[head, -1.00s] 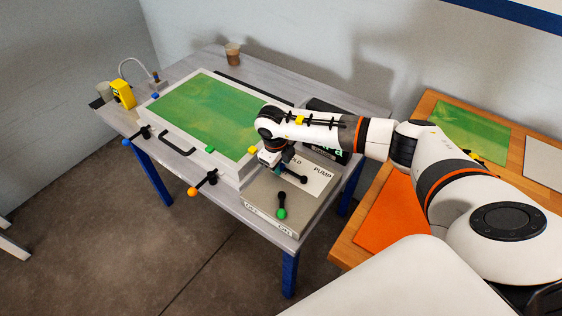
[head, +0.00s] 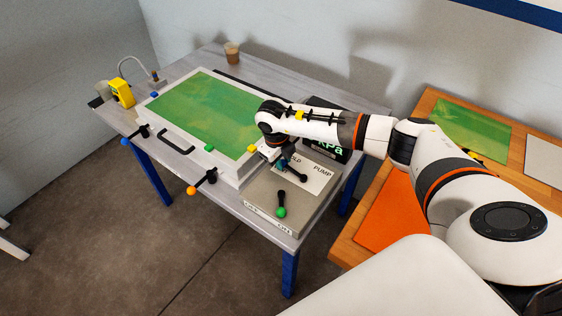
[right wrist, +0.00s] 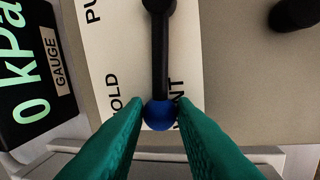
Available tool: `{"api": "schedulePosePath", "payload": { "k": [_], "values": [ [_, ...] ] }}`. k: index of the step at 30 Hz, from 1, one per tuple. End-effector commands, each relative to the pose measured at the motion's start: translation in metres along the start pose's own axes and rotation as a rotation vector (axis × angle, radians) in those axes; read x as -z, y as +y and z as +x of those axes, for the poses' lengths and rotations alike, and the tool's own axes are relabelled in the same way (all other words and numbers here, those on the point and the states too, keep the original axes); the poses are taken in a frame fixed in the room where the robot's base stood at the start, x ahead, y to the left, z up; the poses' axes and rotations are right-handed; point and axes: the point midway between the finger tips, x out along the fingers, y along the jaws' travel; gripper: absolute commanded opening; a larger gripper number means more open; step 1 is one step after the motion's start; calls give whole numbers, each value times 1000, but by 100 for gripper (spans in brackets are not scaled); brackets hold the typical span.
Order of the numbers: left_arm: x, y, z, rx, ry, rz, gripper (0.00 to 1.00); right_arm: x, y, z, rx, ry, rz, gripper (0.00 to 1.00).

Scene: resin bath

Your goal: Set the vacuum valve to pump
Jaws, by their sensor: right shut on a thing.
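The vacuum valve is a black lever with a blue ball end (right wrist: 160,115), on a grey box (head: 262,200) with a pale label plate (head: 318,178). In the right wrist view the black arm (right wrist: 160,60) runs from its pivot at the top down to the ball, which lies between the HOLD and VENT words, close to VENT. The PUMP word is at the upper left. My right gripper (right wrist: 160,118) has its green fingers shut on the blue ball. In the head view, my right gripper (head: 281,163) covers the ball and part of the plate. My left gripper is not in view.
A green-knobbed lever (head: 282,211) stands on the same box, near its front. A gauge (right wrist: 28,70) reading 0 kPa is beside the plate. The white-framed bath with a green sheet (head: 205,112) lies to the left, with an orange-knobbed clamp (head: 193,190) at its front edge.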

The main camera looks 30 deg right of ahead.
Motion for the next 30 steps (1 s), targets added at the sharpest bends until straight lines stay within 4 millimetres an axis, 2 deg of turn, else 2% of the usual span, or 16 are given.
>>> {"api": "schedulePosePath", "payload": {
  "k": [6, 15, 30],
  "values": [
    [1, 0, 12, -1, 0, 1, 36, 0, 14, 4, -1, -36, 179, 0],
    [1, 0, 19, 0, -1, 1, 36, -6, 35, 8, -1, -93, 460, 0],
    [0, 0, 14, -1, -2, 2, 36, -27, 64, 11, -2, -186, 926, 0]
  ]
}}
